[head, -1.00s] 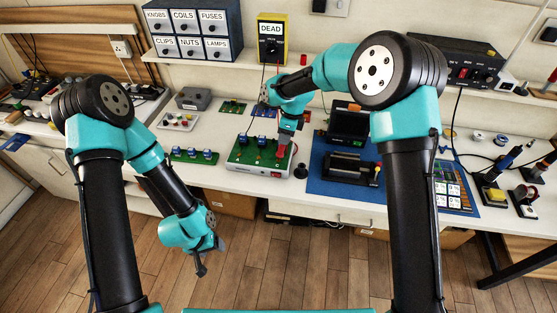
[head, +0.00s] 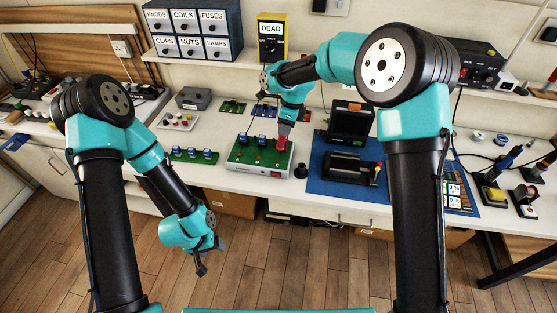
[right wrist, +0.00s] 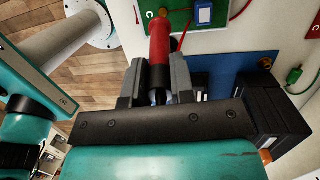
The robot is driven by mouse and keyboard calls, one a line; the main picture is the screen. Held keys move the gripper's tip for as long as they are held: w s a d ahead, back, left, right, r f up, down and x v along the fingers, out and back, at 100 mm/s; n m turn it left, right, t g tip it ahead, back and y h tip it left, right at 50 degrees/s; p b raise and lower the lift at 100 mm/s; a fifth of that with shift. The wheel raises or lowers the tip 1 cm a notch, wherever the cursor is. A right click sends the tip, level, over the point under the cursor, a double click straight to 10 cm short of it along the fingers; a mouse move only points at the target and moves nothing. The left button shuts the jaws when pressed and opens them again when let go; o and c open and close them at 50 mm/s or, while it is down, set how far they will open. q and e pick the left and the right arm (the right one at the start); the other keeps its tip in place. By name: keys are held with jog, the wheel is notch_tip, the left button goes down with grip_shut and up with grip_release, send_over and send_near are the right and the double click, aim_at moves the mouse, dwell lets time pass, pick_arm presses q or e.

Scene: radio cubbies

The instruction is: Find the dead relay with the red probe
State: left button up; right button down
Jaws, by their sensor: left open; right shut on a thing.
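My right gripper (head: 284,130) is shut on the red probe (head: 282,143), which points down over the right part of the green relay board (head: 258,157). The red probe (right wrist: 160,45) also shows between the fingers (right wrist: 158,82) in the right wrist view; I cannot tell whether its tip touches the board. Blue relays (head: 261,139) stand along the back of this board. A blue relay (right wrist: 204,13) shows beside the probe in the right wrist view. The yellow meter (head: 271,36) on the shelf reads DEAD. My left gripper (head: 202,262) is open and empty, low in front of the bench.
A smaller green board (head: 193,155) with blue relays lies to the left. A blue mat (head: 318,182) with a black device (head: 351,168) lies to the right. A drawer cabinet (head: 193,30) stands on the shelf. The white bench front is partly clear.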

jog(key=shift+r, duration=0.6)
dwell(1.1)
